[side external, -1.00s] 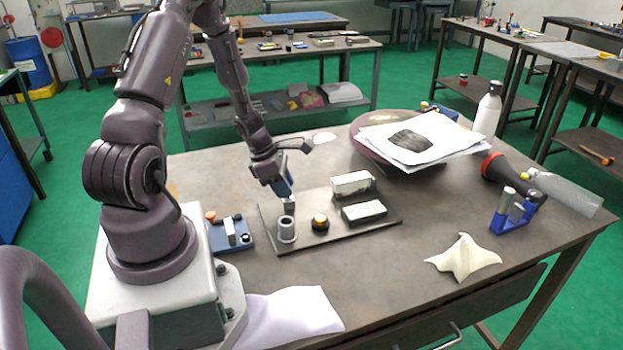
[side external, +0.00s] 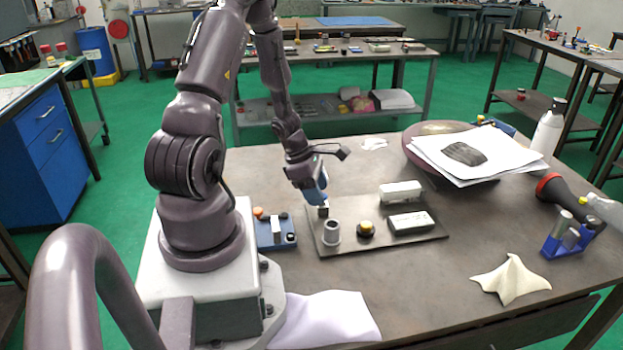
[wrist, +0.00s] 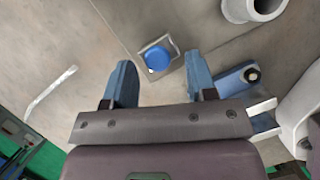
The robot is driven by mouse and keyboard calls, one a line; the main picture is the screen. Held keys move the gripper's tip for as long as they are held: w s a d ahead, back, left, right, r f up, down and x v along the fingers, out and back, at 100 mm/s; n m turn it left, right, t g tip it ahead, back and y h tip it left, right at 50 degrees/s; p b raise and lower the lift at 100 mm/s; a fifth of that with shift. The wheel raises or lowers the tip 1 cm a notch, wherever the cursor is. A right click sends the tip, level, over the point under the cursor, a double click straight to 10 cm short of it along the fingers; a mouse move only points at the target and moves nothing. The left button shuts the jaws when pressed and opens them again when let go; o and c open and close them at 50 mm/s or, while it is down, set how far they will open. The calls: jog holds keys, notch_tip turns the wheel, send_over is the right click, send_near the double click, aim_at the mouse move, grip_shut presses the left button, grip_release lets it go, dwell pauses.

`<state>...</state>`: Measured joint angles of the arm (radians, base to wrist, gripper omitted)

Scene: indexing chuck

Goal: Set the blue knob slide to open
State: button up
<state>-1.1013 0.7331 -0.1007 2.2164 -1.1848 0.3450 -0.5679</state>
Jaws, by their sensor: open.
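The blue knob (wrist: 157,58) is a round cap on a small, bright rectangular metal piece at the plate's edge in the wrist view. In the side view the knob is hidden behind my gripper. My gripper (wrist: 159,72) is open, one blue finger on either side of the knob's line. The knob sits near the level of the fingertips, with gaps to both fingers; I cannot tell the height between them. In the side view my gripper (side external: 322,204) points down at the left end of the grey base plate (side external: 385,242). No open or shut marking is readable.
A grey hollow cylinder (side external: 332,232) stands close to my gripper. A blue fixture with an orange knob (side external: 276,234) lies left of the plate.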

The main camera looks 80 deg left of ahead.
jog(key=v, duration=1.2)
jog(key=shift+s+r, duration=0.25)
jog(key=shift+r, duration=0.1)
jog(key=w+d+r+m+y, duration=0.1)
jog(key=d+r+m, duration=0.8)
jog(key=d+m, duration=0.3)
jog(key=w+d+r+m+t, duration=0.1)
jog(key=d+r+m, duration=0.8)
jog(key=m, duration=1)
jog(key=d, duration=0.4)
jog(key=shift+r+m+t+y, duration=0.25)
jog(key=shift+m+t+y, duration=0.05)
jog(key=shift+y, duration=0.1)
